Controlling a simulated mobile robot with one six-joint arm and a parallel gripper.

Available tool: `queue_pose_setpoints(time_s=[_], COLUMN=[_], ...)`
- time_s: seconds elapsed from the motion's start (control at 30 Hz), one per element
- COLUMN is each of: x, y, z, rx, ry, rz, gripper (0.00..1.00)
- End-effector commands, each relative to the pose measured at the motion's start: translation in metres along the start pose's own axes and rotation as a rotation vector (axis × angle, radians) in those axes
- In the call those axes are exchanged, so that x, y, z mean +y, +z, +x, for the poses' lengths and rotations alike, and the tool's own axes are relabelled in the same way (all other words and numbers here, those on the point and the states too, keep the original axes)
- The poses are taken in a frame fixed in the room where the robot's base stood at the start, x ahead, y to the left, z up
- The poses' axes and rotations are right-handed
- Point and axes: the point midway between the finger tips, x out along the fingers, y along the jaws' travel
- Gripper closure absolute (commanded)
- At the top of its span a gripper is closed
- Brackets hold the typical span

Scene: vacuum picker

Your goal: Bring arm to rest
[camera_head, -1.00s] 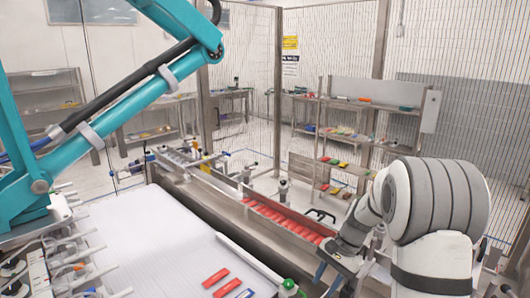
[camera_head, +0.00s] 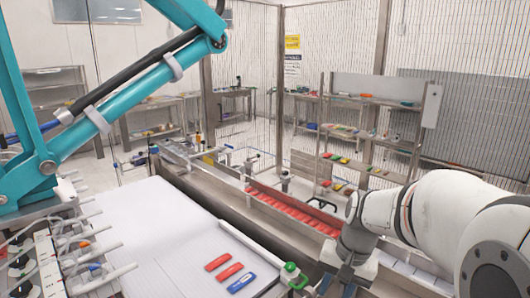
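My white and grey arm (camera_head: 425,210) reaches in from the right edge, with a large round joint close to the camera at the lower right. Its dark grey end bends down beside the conveyor's near right end. My gripper (camera_head: 345,275) is small and partly cut off there at the bottom of the picture. No held object shows.
A teal machine arm (camera_head: 130,100) stands at the left over a white belt (camera_head: 165,230). Two red packets (camera_head: 230,272) and a blue one (camera_head: 241,283) lie on it. A channel (camera_head: 290,208) holds several red packets. Wire fencing and shelves (camera_head: 370,135) stand behind.

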Motion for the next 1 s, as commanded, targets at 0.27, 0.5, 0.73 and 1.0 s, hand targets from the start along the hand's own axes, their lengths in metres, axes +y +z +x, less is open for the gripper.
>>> queue_pose_setpoints(time_s=[0.27,0.5,0.73,1.0], x=[0.029,0.046,0.048,0.048], y=[0.072,0.105,0.111,0.11], z=[0.009,0.019,0.02,0.019], rx=[0.187,0.281,0.296,0.295], ry=[0.069,0.112,0.122,0.121], rz=[-0.265,-0.402,-0.427,-0.425], gripper=[0.66,0.66,0.66,0.66])
